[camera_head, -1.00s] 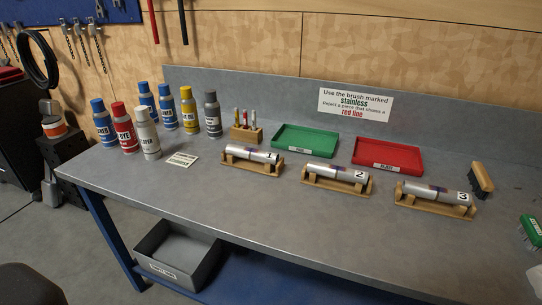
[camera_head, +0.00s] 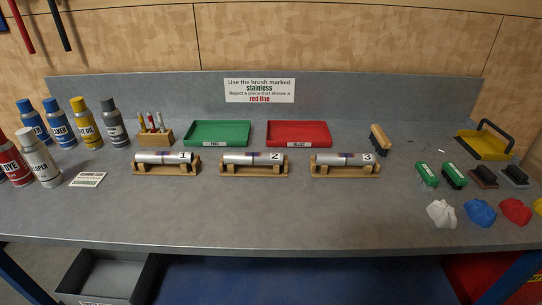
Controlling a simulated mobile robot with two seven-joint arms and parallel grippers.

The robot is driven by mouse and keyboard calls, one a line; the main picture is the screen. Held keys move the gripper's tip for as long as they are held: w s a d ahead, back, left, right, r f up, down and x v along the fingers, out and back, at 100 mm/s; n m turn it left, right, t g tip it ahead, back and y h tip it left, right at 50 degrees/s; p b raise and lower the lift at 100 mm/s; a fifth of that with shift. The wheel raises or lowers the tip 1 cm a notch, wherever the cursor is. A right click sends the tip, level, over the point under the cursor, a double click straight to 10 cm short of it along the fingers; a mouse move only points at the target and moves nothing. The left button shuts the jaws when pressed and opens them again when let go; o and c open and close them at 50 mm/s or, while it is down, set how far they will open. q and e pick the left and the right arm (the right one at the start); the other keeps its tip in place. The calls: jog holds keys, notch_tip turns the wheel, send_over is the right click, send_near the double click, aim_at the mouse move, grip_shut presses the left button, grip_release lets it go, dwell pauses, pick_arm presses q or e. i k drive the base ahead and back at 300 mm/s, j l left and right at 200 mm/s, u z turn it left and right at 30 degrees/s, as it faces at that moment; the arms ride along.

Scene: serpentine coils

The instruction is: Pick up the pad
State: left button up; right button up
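No object is clearly labelled as the pad. Two small dark blocks stand at the right of the bench, a brownish one (camera_head: 483,177) and a greyish one (camera_head: 514,175); either may be a pad, but they are too small to tell. Two green-topped brushes with dark bristles, one (camera_head: 427,174) and another (camera_head: 454,175), stand just left of them. Crumpled cloths lie in front: white (camera_head: 441,213), blue (camera_head: 480,212) and red (camera_head: 515,211). Neither of my grippers shows.
Three numbered metal tubes sit on wooden cradles, tube 1 (camera_head: 163,158), tube 2 (camera_head: 253,158) and tube 3 (camera_head: 344,159). A green tray (camera_head: 218,132) and a red tray (camera_head: 299,132) lie behind. Several bottles stand left.

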aim_at(482, 175)
jog(key=z, duration=1.5)
